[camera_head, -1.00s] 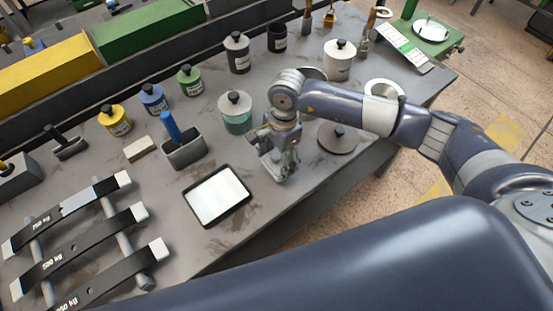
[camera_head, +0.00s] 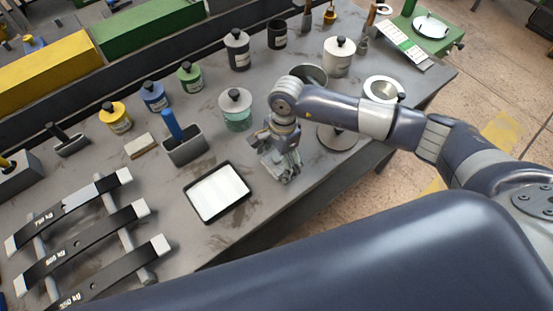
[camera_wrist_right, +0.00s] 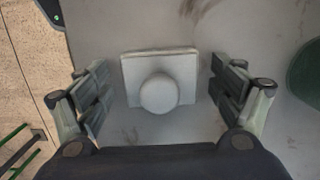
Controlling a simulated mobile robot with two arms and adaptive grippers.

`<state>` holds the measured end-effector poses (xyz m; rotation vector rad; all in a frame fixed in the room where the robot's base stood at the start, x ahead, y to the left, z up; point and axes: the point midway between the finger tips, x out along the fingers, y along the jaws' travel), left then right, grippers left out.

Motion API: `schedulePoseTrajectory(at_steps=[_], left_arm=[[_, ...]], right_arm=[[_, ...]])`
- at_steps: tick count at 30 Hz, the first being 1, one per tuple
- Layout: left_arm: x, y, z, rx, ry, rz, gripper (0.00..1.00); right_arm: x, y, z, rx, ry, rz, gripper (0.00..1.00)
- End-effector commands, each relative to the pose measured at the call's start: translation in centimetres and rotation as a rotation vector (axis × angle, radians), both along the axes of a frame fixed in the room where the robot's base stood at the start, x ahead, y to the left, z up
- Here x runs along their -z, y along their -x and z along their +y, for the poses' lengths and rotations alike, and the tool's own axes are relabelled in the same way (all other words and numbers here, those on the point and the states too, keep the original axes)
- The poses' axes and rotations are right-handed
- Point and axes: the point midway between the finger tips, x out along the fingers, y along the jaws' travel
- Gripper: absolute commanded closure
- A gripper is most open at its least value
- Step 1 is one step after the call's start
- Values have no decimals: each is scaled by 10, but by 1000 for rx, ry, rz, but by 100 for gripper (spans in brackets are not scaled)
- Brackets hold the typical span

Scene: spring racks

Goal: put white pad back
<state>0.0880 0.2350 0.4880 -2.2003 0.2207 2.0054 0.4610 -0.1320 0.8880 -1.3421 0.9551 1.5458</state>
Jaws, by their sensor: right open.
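A white square pad with a round knob on top (camera_wrist_right: 159,95) lies flat on the grey table in the right wrist view. My right gripper (camera_wrist_right: 172,92) is open, with one finger on each side of the pad and a gap on both sides. In the head view my right gripper (camera_head: 283,165) points down at the table beside a black-rimmed tray with a white surface (camera_head: 217,193), and it hides the pad there. My left gripper is not in view.
A white and teal jar (camera_head: 236,109) stands just behind the right gripper. A grey holder with a blue handle (camera_head: 184,149) and a small pale block (camera_head: 140,146) are to the left. A rack of dark strips (camera_head: 80,240) lies at front left. The table's front edge is close.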

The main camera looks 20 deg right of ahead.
Motion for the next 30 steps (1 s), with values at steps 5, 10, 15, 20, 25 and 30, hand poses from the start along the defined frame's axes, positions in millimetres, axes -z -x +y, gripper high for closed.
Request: schedulePoseTrajectory(at_steps=[5,10,15,20,25,30], left_arm=[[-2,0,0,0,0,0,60],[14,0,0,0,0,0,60],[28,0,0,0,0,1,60],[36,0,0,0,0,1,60],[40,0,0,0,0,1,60],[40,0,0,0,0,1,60]], right_arm=[[-6,-1,0,0,-1,-2,14],[-35,-4,-4,-1,-2,-7,14],[-73,-6,-9,-1,0,-7,14],[-101,-7,-12,0,0,-5,14],[-118,-7,-14,-1,-1,-2,14],[-122,-7,-14,-1,0,0,14]])
